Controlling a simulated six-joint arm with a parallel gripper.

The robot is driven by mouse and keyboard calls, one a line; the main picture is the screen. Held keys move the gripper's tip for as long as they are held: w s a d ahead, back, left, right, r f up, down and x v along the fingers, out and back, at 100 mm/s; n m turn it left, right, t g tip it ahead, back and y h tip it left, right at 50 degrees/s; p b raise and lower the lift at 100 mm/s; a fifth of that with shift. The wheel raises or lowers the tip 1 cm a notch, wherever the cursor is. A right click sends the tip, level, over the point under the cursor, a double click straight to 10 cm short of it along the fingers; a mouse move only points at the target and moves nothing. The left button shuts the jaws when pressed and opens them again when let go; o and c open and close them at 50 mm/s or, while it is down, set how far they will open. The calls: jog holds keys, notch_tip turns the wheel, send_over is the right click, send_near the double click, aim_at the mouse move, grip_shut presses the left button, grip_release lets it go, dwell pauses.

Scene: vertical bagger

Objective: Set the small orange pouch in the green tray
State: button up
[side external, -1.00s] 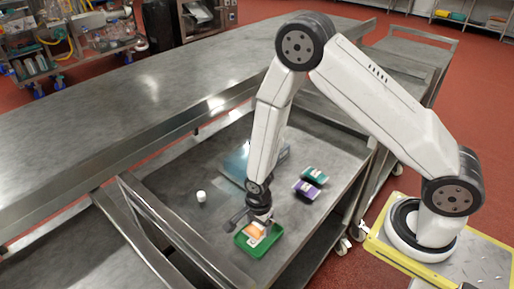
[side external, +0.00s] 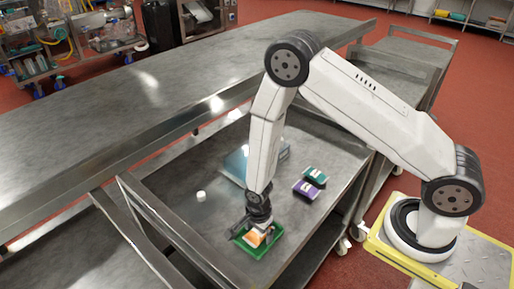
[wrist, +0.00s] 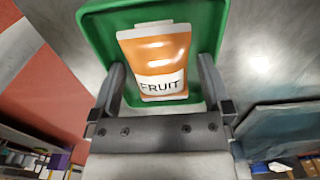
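The small orange pouch (wrist: 155,60), printed "FRUIT", lies inside the green tray (wrist: 96,40) in the wrist view. In the side external view the orange pouch (side external: 254,238) shows just below my gripper (side external: 249,230), within the rim of the green tray (side external: 270,248). My gripper (wrist: 161,72) has its fingers spread on either side of the pouch, with green tray floor showing between the pouch's lower sides and the fingers. The fingers look apart from the pouch. Part of the tray is hidden behind my gripper.
A purple pouch (side external: 305,190) and a teal pouch (side external: 315,175) lie on the metal cart to the right. A blue-grey flat object (side external: 235,165) lies behind my arm. A small white cylinder (side external: 201,196) stands to the left. The cart surface around it is clear.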

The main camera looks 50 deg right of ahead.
jog(key=shift+r, duration=0.15)
notch_tip(320, 180, up, 12)
dwell(1.2)
dwell(0.5)
jog(key=s+d+r+n+t, duration=0.1)
jog(key=s+d+r+n, duration=0.2)
jog(key=r+n, duration=0.3)
jog(key=s+d+r+n+t, duration=0.1)
jog(key=s+d+r+n, duration=0.2)
jog(key=n, duration=0.9)
notch_tip(320, 180, up, 4)
jog(key=shift+d+f+t, duration=0.2)
jog(key=shift+d+t, duration=0.1)
jog(key=shift+d, duration=0.3)
